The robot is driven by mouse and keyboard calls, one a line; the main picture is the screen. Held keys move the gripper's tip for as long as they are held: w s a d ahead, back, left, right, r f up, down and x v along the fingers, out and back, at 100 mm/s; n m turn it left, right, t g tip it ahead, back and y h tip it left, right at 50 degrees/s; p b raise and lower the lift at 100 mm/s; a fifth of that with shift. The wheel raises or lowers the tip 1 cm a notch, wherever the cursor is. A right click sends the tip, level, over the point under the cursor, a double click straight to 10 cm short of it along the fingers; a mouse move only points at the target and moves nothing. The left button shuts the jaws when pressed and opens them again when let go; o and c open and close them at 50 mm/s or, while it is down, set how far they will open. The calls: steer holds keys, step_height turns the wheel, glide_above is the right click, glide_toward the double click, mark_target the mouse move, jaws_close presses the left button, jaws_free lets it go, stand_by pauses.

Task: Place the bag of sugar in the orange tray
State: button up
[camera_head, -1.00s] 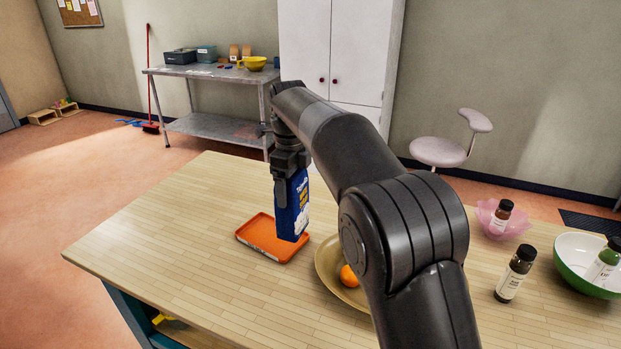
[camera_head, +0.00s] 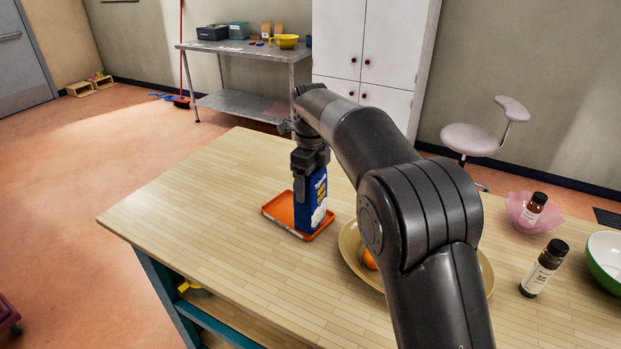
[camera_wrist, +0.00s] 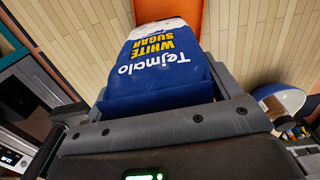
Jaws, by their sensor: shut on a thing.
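The bag of sugar (camera_head: 314,206) is dark blue and white with yellow lettering, and it is upright. My gripper (camera_head: 311,172) is shut on its upper part from above. In the wrist view the bag (camera_wrist: 160,62) sits between the fingers and its label reads white sugar. The orange tray (camera_head: 278,208) lies on the wooden table. The bag is over the tray's right part, with its bottom at or very close to the tray floor; I cannot tell whether it touches. The tray also shows behind the bag in the wrist view (camera_wrist: 183,9).
Right of the tray is a tan plate (camera_head: 352,250) with an orange fruit (camera_head: 369,259), partly hidden by my arm. Farther right are a pink bowl (camera_head: 520,214) with a bottle, a dark-capped bottle (camera_head: 543,268) and a green bowl (camera_head: 606,272). The table's left part is clear.

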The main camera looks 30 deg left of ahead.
steer(key=shift+f, duration=0.3)
steer(key=o, duration=1.9)
steer(key=shift+f, duration=0.1)
steer(key=shift+o, duration=0.2)
